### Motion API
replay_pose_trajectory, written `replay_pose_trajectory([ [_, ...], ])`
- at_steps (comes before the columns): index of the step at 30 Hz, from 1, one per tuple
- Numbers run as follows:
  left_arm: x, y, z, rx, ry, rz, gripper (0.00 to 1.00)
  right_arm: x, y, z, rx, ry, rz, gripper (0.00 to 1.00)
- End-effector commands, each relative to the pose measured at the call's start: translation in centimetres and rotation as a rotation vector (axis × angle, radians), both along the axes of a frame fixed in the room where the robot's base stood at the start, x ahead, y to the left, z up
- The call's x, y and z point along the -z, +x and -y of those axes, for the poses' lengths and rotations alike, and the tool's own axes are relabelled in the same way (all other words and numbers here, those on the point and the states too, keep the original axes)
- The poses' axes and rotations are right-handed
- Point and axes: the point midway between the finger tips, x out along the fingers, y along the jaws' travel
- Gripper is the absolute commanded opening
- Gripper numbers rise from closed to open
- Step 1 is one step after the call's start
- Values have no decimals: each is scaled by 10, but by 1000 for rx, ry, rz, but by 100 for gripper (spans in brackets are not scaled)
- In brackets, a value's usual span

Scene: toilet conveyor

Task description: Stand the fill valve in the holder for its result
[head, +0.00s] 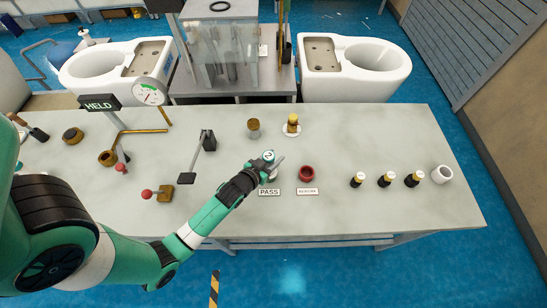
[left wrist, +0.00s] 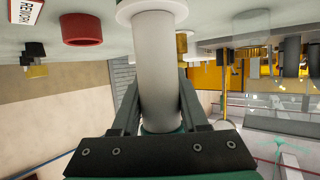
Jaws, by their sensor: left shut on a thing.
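My left gripper (head: 268,170) is shut on the fill valve, whose round top marked "2" (head: 268,156) shows in the head view. In the left wrist view its pale grey cylinder body (left wrist: 155,65) stands between the two fingers (left wrist: 158,110). The valve is just behind the PASS label (head: 269,192). A pale round ring (left wrist: 150,10) shows at the far end of the body; I cannot tell whether the valve is seated in a holder. The red holder (head: 306,173) behind the REWORK label (head: 308,191) is empty. My right gripper is not in view.
Several black-and-gold parts, one here (head: 386,180), and a white cup (head: 441,174) stand at the right. A brass cylinder (head: 253,128) and a yellow-topped part (head: 292,124) stand behind the gripper. A HELD sign (head: 99,103), gauge (head: 150,92) and levers occupy the left.

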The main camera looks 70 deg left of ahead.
Motion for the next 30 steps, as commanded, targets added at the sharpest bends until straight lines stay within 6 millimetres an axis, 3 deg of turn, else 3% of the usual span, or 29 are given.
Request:
replay_pose_trajectory([
  [3,4,0,0,0,1,1,0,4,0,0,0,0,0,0],
  [4,3,0,0,0,0,0,47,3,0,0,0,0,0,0],
  [9,2,0,0,0,0,0,74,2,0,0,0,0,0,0],
  [20,-2,-4,2,0,-1,-2,74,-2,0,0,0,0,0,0],
  [30,-31,-63,40,1,-1,-3,74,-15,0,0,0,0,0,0],
])
